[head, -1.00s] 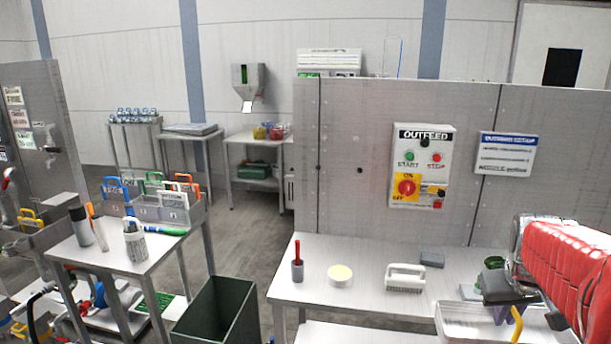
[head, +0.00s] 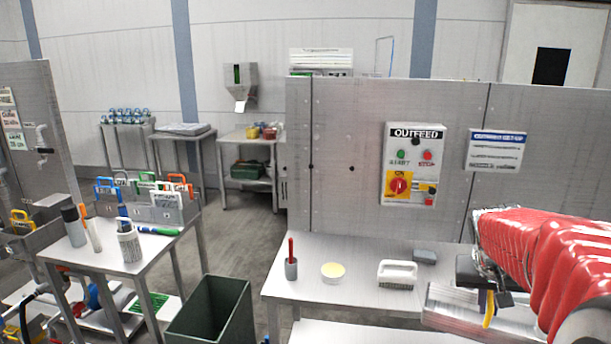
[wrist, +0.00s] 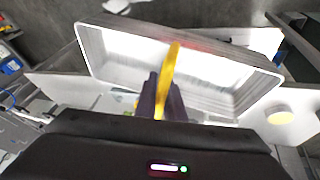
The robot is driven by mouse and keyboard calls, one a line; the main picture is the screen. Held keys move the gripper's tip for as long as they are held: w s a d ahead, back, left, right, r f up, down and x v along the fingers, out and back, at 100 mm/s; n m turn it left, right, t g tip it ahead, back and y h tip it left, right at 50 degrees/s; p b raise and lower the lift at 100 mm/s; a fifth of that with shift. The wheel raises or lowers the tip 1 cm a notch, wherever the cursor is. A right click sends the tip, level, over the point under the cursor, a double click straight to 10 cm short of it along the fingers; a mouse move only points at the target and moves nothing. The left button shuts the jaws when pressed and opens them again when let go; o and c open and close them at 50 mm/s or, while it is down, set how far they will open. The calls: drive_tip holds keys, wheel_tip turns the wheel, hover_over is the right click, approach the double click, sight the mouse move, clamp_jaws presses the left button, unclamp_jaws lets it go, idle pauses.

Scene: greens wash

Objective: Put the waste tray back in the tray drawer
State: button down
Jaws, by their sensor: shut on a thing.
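The waste tray is a pale grey, shallow rectangular tray (wrist: 215,75) with a yellow handle (wrist: 168,70). Its inside looks empty in the wrist view. My gripper (wrist: 162,92) is shut on the yellow handle. In the head view the tray (head: 455,306) hangs tilted from my gripper (head: 488,290) at the lower right, over the front of the steel bench. The red-sleeved arm covers its right side. I cannot make out the tray drawer in either view.
The steel bench (head: 335,300) holds a grey cup with a red-handled tool (head: 291,267), a yellow-topped white tub (head: 333,272), a white brush (head: 397,274) and a grey block (head: 425,257). A dark green bin (head: 215,312) stands left of it. The outfeed panel (head: 413,165) is behind.

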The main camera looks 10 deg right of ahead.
sight(450, 306)
drive_tip(key=w+a+f, duration=0.2)
drive_tip(key=w+a, duration=0.1)
drive_tip(key=w+a+f, duration=0.2)
drive_tip(key=shift+w, duration=0.2)
drive_tip(key=w+a+f+n, duration=0.2)
drive_tip(key=a+f, duration=0.2)
drive_tip(key=a, duration=0.4)
drive_tip(key=w+a+f+n+t+y, duration=0.1)
drive_tip(key=a+f, duration=0.3)
drive_tip(key=a, duration=0.4)
drive_tip(key=w+a+f+n, duration=0.2)
drive_tip(key=w+a+f, duration=0.1)
drive_tip(key=a, duration=0.5)
drive_tip(key=shift+w+a+f+n+t+y, duration=0.25)
drive_tip(key=shift+f+n+t+y, duration=0.15)
drive_tip(key=shift+f, duration=0.15)
drive_tip(key=s+f, duration=0.3)
drive_tip(key=f, duration=1)
drive_tip(key=shift+s+f, duration=0.3)
drive_tip(key=shift+f, duration=0.05)
drive_tip(key=shift+s, duration=0.15)
